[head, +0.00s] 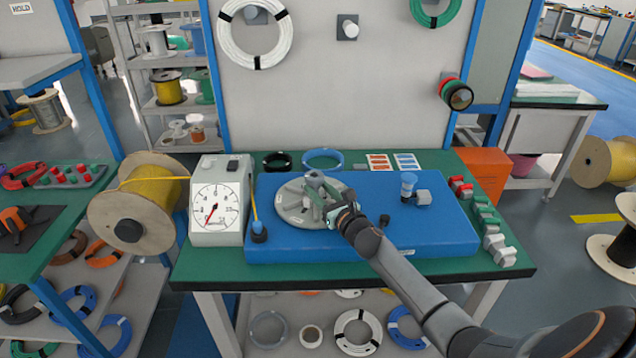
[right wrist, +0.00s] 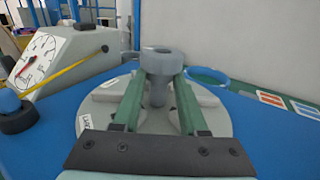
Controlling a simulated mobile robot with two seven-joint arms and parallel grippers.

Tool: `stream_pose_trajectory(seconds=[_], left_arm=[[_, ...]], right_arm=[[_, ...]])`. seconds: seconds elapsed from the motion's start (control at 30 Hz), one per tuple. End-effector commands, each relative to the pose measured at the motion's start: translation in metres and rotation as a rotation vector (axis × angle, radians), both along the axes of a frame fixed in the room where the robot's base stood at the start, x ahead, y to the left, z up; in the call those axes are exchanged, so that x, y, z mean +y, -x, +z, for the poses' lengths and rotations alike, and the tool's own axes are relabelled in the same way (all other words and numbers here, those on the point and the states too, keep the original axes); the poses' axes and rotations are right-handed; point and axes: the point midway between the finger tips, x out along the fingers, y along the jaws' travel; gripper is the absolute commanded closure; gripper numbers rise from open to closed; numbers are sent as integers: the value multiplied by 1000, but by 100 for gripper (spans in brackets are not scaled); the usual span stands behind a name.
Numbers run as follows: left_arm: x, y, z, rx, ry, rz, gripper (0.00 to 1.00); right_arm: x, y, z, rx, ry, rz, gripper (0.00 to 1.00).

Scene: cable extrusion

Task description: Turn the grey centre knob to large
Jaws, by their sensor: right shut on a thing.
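The grey centre knob (head: 315,176) stands on a round grey disc (head: 290,212) on the blue board (head: 430,235). My right gripper (head: 328,193) reaches it from the front right. In the right wrist view, my right gripper (right wrist: 156,92) has its two green fingers on either side of the grey knob (right wrist: 158,62), shut on its stem below the wide round top. A small white label (right wrist: 84,122) lies on the disc at the left and seems to read "LARGE". The knob's pointing direction is hard to tell. My left gripper is not in view.
A white dial gauge (head: 216,200) stands left of the board, with a yellow cable (head: 155,180) running from a spool. A blue knob (head: 408,184) and grey block stand on the board's right. Several grey and red clamps (head: 485,215) line the table's right edge.

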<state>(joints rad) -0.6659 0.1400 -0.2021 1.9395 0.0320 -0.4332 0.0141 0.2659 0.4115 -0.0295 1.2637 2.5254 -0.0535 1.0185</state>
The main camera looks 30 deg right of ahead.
Motion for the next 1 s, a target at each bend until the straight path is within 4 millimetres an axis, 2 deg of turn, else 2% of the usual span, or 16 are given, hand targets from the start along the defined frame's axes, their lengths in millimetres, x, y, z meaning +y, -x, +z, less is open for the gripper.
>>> stream_pose_trajectory(seconds=[0.37,0.4,0.53,0.83,1.0], left_arm=[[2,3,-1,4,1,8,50],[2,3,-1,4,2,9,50],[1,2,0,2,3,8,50],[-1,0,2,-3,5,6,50],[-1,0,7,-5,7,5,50]], right_arm=[[0,0,0,0,-3,30,100],[0,0,0,0,-3,30,57],[0,0,0,0,-3,29,43],[0,2,0,1,-2,28,43],[0,17,-1,3,-1,28,43]])
